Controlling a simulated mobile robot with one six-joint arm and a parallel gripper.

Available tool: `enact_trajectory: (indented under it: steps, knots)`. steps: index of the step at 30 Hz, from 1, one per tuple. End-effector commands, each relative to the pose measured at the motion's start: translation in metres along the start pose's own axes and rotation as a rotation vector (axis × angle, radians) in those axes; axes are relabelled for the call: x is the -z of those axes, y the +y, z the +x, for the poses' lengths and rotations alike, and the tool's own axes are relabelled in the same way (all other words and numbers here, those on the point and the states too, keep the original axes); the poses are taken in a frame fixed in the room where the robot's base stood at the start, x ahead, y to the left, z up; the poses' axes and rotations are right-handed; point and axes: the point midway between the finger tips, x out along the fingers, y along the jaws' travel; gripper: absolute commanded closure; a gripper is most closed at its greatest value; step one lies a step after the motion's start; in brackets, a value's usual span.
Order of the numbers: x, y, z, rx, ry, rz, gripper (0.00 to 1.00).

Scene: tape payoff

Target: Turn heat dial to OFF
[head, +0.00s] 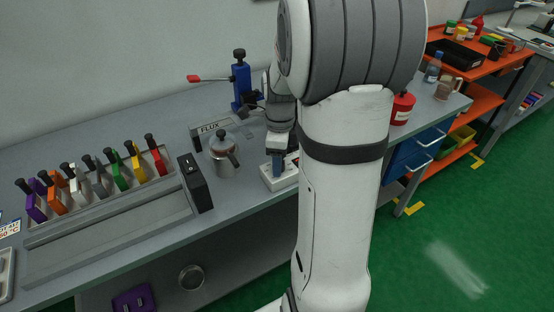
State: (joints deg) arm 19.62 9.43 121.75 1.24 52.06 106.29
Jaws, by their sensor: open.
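My arm fills the middle of the head view. The fingertips are small and partly hidden by my arm; the jaws are open. Whether they touch the blue part I cannot tell. No heat dial with a readable OFF mark shows. A round silver knob (192,278) is on the bench's front below the top, but I cannot tell whether it is the dial.
A metal pot (224,158) and a black box (195,183) stand left of the white box. A rack (110,205) holds several coloured, black-handled pieces. A blue stand with a red lever (241,84) is behind. A red can (402,108) is right of my arm.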

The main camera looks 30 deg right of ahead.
Motion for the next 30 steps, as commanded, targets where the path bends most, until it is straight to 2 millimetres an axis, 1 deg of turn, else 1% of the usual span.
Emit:
enact_trajectory:
  steps: [8,24,25,30]
  knots:
    - [0.0002,-0.0001,0.0014,0.001,0.0,0.0,0.49]
    - [0.0007,-0.0002,0.0012,0.0,0.0,0.001,0.93]
    - [-0.0053,0.0045,0.0014,-0.001,0.0,-0.002,0.93]
    - [0.0002,0.0011,0.0015,-0.003,0.001,-0.011,0.93]
